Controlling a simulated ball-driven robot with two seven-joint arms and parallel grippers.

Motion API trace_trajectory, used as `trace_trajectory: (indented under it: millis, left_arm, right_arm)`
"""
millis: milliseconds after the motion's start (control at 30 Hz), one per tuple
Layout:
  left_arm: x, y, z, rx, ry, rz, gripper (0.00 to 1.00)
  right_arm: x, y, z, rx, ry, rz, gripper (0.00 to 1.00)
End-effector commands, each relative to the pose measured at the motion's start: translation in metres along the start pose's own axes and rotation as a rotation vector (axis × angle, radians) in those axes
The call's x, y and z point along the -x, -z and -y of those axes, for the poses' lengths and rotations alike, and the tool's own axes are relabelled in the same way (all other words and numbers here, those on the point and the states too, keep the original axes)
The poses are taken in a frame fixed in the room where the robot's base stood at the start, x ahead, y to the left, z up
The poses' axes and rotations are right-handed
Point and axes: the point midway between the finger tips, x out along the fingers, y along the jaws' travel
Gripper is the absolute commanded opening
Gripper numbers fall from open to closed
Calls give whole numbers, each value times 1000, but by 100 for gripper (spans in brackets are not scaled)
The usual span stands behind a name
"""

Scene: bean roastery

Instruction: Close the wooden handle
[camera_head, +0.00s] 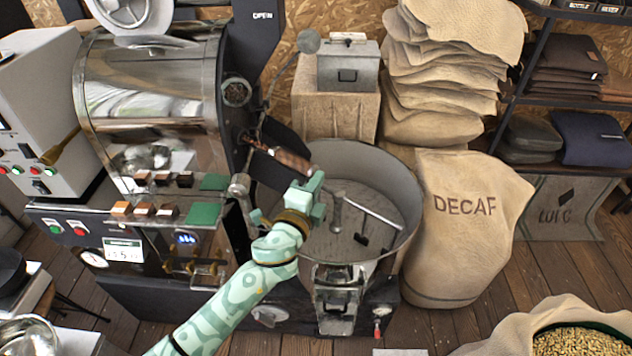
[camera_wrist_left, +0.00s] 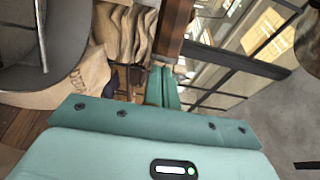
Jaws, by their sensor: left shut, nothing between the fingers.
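The wooden handle (camera_head: 291,160) is a brown grip on a dark lever at the front of the roaster drum, above the round cooling tray (camera_head: 393,165). It slants down to the right. My left gripper (camera_head: 316,183) is just below and right of the handle's lower end, over the tray's near left side. Its fingers are shut with nothing between them. In the left wrist view the shut fingers (camera_wrist_left: 162,88) point at a brown wooden bar (camera_wrist_left: 174,28), which looks like the handle. I cannot tell whether they touch it. My right gripper does not show.
The steel roaster drum (camera_head: 150,85) stands left of the handle. A stack of burlap sacks (camera_head: 440,70) and a DECAF sack (camera_head: 465,225) stand right of the tray. A sack of beans (camera_head: 580,340) is at the lower right. Wooden floor (camera_head: 570,270) lies open between.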

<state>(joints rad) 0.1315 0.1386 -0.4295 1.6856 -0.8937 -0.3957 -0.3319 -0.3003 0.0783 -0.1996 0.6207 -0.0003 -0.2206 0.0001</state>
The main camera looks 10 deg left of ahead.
Motion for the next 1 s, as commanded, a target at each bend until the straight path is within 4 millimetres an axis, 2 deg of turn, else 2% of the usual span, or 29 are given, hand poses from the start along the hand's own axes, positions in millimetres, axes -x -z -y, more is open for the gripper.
trace_trajectory:
  millis: [267, 367, 600, 700, 800, 1000]
  left_arm:
    - [-1, -5, 0, -2, -1, 1, 0]
    - [-5, -22, 0, -6, -1, 3, 0]
    - [-20, -83, 0, -6, -1, 3, 0]
    - [-25, -100, 0, -4, 0, 2, 0]
    - [-27, -108, 0, -2, -1, 2, 0]
    - [-27, -112, 0, -2, 0, 4, 0]
  right_arm:
    - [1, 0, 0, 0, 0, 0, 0]
    - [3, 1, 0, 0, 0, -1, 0]
    - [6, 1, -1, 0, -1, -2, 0]
    - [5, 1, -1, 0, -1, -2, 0]
    - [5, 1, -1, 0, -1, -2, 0]
    - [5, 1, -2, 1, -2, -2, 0]
